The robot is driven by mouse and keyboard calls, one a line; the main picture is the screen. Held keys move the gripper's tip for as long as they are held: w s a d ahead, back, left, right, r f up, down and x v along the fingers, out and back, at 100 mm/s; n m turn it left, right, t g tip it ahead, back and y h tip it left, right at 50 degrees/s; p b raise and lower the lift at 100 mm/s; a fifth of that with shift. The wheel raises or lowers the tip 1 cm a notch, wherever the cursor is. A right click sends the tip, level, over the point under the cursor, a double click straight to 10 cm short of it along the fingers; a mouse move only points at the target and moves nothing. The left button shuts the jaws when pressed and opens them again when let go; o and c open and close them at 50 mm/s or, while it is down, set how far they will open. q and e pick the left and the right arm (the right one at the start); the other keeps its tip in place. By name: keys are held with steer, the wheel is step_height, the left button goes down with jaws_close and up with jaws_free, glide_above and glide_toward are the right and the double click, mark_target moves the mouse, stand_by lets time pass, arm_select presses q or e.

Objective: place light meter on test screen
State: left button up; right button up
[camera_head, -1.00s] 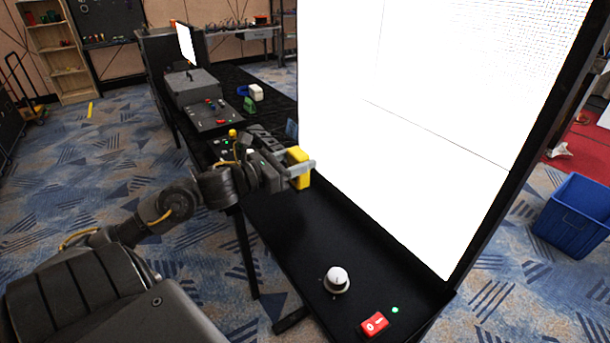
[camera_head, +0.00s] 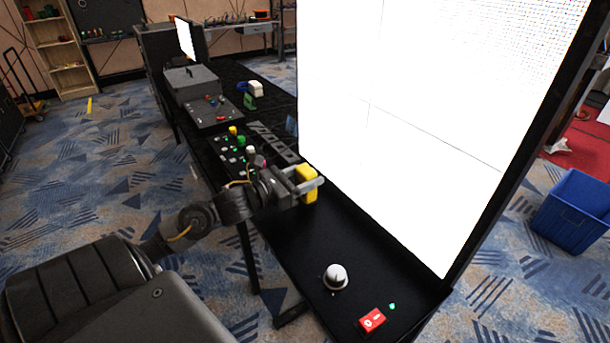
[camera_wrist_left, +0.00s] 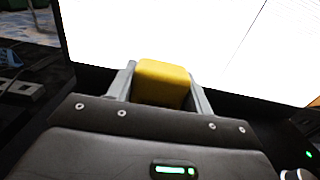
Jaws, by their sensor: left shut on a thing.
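The light meter (camera_head: 308,184) is a small yellow block. My left gripper (camera_head: 312,182) is shut on it and holds it above the black shelf, in front of the lower left part of the screen. In the left wrist view the yellow meter (camera_wrist_left: 162,83) sits between the two grey fingers, with the screen beyond it. The test screen (camera_head: 390,120) is a large, bright white panel with thin dark seams. Whether the meter touches the screen I cannot tell. My right gripper is not in view.
The black shelf (camera_head: 300,235) below the screen carries a white knob (camera_head: 336,276) and a red switch (camera_head: 372,319). A control panel with lit buttons (camera_head: 238,142) lies behind my gripper. A blue bin (camera_head: 575,210) stands on the floor at right.

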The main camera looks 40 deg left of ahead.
arm_select(q)
steer(key=o, duration=1.1)
steer(key=shift+c, duration=0.2)
steer(key=b+v, duration=0.2)
steer(key=v, duration=0.8)
steer(key=shift+s, duration=0.15)
steer(key=shift+v, duration=0.85)
